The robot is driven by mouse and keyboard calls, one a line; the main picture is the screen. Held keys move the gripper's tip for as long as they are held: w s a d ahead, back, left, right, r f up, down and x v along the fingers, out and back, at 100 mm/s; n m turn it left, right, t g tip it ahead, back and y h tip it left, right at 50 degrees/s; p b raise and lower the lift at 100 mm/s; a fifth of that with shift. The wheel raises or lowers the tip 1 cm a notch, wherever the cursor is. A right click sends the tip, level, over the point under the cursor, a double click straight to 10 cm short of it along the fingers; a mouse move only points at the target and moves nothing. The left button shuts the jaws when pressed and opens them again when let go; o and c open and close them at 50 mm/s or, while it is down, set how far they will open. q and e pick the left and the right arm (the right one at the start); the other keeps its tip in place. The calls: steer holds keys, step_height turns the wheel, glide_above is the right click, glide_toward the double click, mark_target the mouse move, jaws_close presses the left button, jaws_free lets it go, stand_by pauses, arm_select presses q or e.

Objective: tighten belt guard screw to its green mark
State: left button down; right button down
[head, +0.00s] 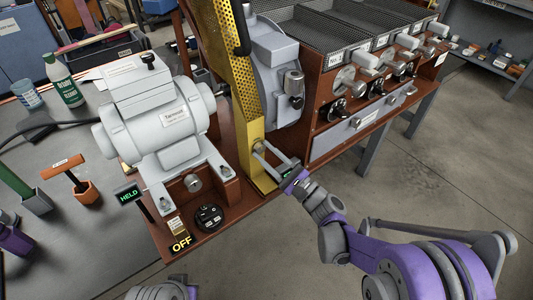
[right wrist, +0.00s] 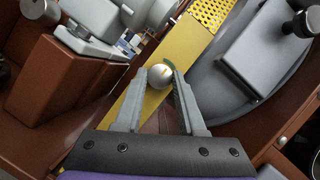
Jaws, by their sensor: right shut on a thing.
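The belt guard screw (right wrist: 160,76) is a round silver head with a short yellowish line on its face. It sits low on the yellow perforated belt guard (head: 238,70), which also shows in the right wrist view (right wrist: 200,28). My right gripper (head: 259,148) reaches the guard's lower end from the front right. Its two grey fingers stand either side of the screw head in the right wrist view (right wrist: 161,75), shut on it. My left gripper is not in view.
A grey motor (head: 155,115) stands left of the guard, with a lit HELD sign (head: 129,195) and an OFF sign (head: 181,243) in front. The roaster's drawer front (head: 358,124) and knobs lie to the right. The floor (head: 440,180) at right is open.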

steer(key=c, duration=0.5)
jaws_free()
steer(key=v, duration=1)
steer(key=shift+s+d, duration=0.25)
steer(key=shift+d, duration=0.05)
steer(key=shift+a, duration=0.1)
